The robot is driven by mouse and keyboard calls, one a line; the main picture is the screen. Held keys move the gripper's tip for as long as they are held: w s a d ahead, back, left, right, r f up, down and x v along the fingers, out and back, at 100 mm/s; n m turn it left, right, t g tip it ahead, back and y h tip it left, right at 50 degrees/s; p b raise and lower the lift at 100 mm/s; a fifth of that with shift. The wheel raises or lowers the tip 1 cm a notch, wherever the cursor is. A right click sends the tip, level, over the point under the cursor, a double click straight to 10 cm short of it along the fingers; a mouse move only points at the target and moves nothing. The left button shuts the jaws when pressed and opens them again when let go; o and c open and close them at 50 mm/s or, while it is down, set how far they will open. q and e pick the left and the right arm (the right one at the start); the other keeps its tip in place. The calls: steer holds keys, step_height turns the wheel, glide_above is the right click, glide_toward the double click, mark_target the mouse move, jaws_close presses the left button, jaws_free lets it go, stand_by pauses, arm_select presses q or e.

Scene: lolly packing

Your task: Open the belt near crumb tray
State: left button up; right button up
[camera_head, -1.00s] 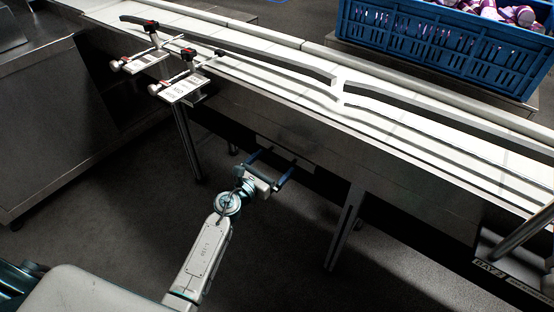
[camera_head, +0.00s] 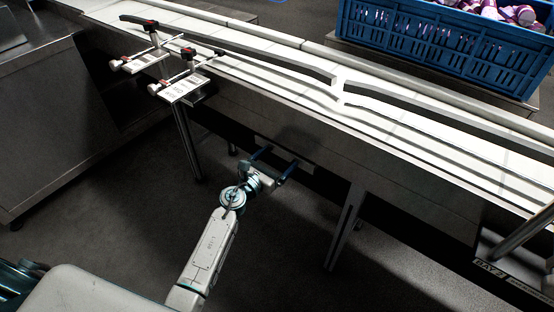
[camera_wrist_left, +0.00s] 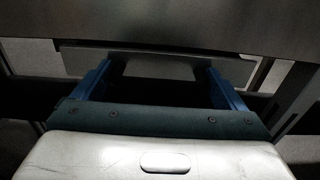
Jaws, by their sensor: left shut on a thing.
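The crumb tray (camera_head: 299,159) shows as a thin, flat grey front under the near side of the conveyor belt (camera_head: 405,130). In the left wrist view it is a wide grey panel (camera_wrist_left: 290,68) below the belt's side wall (camera_wrist_left: 170,25). My left gripper (camera_head: 282,156) is at this front, its two blue fingers wide apart. In the left wrist view the gripper (camera_wrist_left: 160,66) has its fingertips at either side of a grey middle part of the front, and it is shut on that part. The exact contact is dark and hard to see. My right gripper is not in view.
Two clamp brackets with labelled plates (camera_head: 183,88) sit on the belt's near edge at left. A belt leg (camera_head: 345,228) stands right of my left gripper. A blue crate (camera_head: 440,50) stands behind the belt. The floor in front is clear.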

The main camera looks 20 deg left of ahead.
arm_select(q)
steer(key=b+v, duration=0.2)
steer(key=v, duration=1.6)
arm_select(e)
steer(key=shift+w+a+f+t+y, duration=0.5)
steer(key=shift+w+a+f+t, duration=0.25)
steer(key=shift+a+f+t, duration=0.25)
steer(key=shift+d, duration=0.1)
arm_select(q)
steer(key=o, duration=1.1)
steer(key=shift+c, duration=0.2)
